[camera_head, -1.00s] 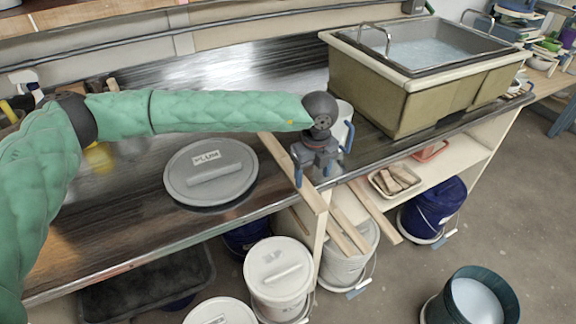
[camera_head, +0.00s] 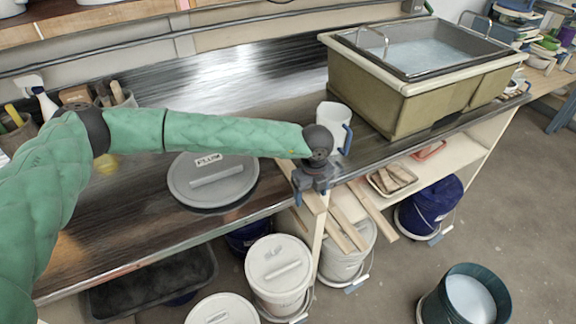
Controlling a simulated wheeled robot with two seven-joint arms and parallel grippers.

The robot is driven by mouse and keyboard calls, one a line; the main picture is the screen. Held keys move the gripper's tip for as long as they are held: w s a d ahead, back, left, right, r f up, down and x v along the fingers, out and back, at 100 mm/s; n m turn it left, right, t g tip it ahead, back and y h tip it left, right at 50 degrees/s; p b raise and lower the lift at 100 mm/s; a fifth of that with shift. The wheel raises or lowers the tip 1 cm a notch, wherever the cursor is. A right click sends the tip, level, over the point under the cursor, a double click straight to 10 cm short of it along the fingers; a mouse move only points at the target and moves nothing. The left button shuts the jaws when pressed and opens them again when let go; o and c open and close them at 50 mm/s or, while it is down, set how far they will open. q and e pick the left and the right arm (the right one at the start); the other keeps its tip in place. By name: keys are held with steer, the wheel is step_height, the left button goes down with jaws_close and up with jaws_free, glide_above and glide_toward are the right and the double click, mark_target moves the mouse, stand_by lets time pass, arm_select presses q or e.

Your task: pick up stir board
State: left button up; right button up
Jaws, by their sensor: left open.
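One board (camera_head: 314,203) runs under my left gripper, another (camera_head: 345,234) is just in front, and a third (camera_head: 373,211) lies to the right. I cannot tell which one is the stir board. My left gripper (camera_head: 310,193) points down over the nearest board at the counter edge, with its jaws apart. The gripper hides part of that board, and I cannot tell whether the jaws are around it. My right gripper is not in view.
A grey lid (camera_head: 213,181) lies left of the gripper. A white pitcher (camera_head: 333,118) with a blue handle stands just behind it. A large sink tub (camera_head: 375,90) stands at the right. Lidded buckets (camera_head: 279,274) stand below the counter edge.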

arm_select(q)
steer(key=shift+f, duration=0.15)
steer(key=c, duration=1.3)
